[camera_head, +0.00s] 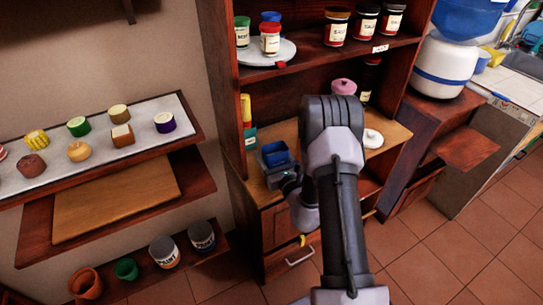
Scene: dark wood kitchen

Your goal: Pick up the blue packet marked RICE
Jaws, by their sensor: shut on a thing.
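A blue packet (275,152) shows just left of my arm, above the wooden counter of the shelf unit. Its marking is too small to read. My gripper (274,168) is at the packet, with dark fingers around its near and lower part, and is shut on it. My arm comes up from the bottom of the view and bends down to the left towards it. I cannot tell whether the packet touches the counter.
The cabinet counter (392,134) holds a white lid-like thing (372,138) and a pink pot (343,87). A yellow bottle (246,110) stands at the left. Jars (336,26) fill the shelf above. Wall shelves (110,195) hold more things at the left.

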